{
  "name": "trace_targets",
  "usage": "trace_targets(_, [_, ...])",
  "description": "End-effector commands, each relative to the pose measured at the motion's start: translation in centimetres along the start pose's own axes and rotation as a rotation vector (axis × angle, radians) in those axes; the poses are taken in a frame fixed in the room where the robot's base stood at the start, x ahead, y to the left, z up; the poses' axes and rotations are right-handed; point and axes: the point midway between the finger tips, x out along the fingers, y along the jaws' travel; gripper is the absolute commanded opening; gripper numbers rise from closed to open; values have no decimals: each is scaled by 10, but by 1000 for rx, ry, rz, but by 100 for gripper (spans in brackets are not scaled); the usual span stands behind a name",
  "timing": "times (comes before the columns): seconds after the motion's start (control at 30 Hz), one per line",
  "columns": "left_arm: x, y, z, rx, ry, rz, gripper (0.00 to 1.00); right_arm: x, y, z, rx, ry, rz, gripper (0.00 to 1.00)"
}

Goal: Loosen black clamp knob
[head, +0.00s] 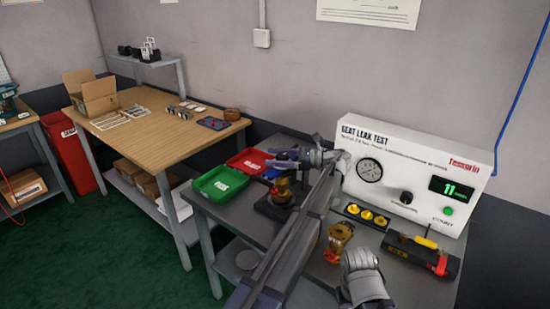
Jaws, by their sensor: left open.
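My left gripper (276,159) reaches over the grey bench from the right of the clamp fixture, jaws pointing left and open. Just below it, a brass-coloured valve body (282,187) stands in the fixture's black base (272,209). The gripper is above the valve; I cannot tell whether it touches anything. I cannot make out the black clamp knob separately; my left gripper and forearm cover part of the fixture. A grey link of mine shows at the bottom, but no right gripper jaws are visible.
The white seat leak tester (405,165) stands at the back right. A green tray (219,183) and red tray (248,160) lie left of the fixture. Another brass valve (338,241), a black tray of yellow parts (366,214) and a black-red box (420,256) stand right of my forearm.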

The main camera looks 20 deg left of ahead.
Motion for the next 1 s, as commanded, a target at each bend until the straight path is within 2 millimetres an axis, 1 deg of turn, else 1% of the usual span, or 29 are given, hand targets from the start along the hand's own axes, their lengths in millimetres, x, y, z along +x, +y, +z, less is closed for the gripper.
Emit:
trace_targets(0.17, [-1,0,0,0,0,0,83,0,0,0,0,0,0,0])
trace_targets(0.27, [-5,-1,0,0,0,-1,83,0,0,0,0,0,0,0])
trace_targets(0.37, [-14,-1,0,0,0,-1,83,0,0,0,0,0,0,0])
trace_targets(0.43, [-24,-1,0,0,0,-1,83,0,0,0,0,0,0,0])
trace_targets(0.7, [-67,-2,0,0,0,-4,83,0,0,0,0,0,0,0])
trace_targets(0.83, [-78,-1,0,0,0,-4,83,0,0,0,0,0,0,0])
trace_targets(1.0, [-78,0,0,0,0,-3,83,0,0,0,0,0,0,0])
